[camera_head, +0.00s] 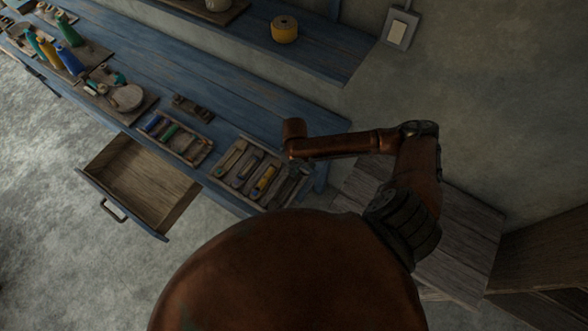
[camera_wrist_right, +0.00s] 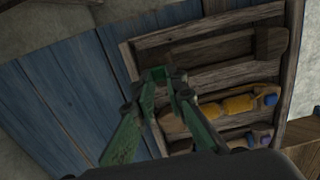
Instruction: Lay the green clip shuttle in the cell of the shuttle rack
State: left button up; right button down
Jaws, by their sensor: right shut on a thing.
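The shuttle rack (camera_head: 222,176) is a wooden tray with long cells on the blue bench; it also shows in the right wrist view (camera_wrist_right: 133,62). Several cells hold shuttles, one with yellow thread (camera_wrist_right: 238,103). My right gripper (camera_wrist_right: 160,78) has its green fingers brought together over the rack, near one end of its cells. A small green patch (camera_wrist_right: 158,73) shows between the fingertips, apparently the green clip shuttle; most of it is hidden. In the head view my right gripper (camera_head: 297,171) is small and dark at the rack's right end. My left gripper is out of view.
A second tray (camera_head: 165,146) with blue and green pieces lies left of the rack. An open, empty drawer (camera_head: 140,180) juts out below the bench. Bottles and cones (camera_head: 68,58) stand farther left. A yellow spool (camera_head: 284,29) sits on the raised shelf.

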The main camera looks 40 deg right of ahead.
jog(key=c, duration=1.9)
grip_release()
notch_tip(320, 180, up, 18)
jog(key=p, duration=0.7)
jog(key=shift+f, duration=0.1)
